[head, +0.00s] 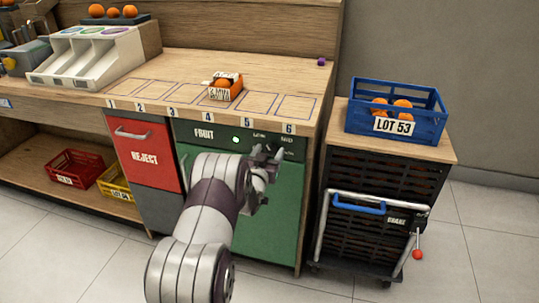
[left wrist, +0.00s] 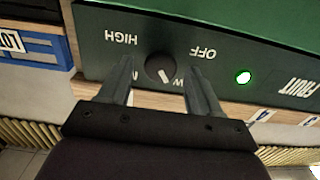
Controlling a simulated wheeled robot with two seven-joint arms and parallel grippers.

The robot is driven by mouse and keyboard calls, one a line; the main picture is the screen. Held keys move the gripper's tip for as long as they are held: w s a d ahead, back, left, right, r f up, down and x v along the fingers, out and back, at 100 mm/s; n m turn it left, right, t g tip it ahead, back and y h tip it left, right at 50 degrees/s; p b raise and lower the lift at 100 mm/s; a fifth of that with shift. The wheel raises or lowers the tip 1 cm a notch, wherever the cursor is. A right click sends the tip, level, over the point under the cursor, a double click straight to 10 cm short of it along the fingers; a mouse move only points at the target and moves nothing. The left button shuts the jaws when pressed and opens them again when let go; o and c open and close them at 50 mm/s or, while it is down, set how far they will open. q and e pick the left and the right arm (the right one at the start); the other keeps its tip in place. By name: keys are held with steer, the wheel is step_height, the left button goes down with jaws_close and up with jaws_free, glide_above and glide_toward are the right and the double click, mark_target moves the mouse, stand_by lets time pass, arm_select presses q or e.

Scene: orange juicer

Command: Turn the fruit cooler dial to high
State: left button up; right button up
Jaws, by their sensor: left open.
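The fruit cooler (head: 284,205) is the green cabinet under the counter, with a dark control strip. Its black round dial (left wrist: 160,68) shows in the left wrist view, upside down there, between the labels HIGH and OFF. The dial's white mark points to the lower right, toward a label ending in W that a finger partly hides. My left gripper (head: 267,158) is open in front of the strip. In the left wrist view its fingers (left wrist: 163,75) appear on either side of the dial, with gaps; I cannot tell how far they are from the panel. My right gripper is out of view.
A green light (head: 236,140) glows on the strip. The red REJECT bin (head: 148,158) is to the left. A cart with a blue crate (head: 397,108) of oranges stands to the right. A small orange box (head: 224,88) sits on the counter above.

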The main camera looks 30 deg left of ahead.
arm_select(q)
steer(key=shift+w+a, duration=0.1)
steer(key=shift+w, duration=0.4)
steer(key=c, duration=1)
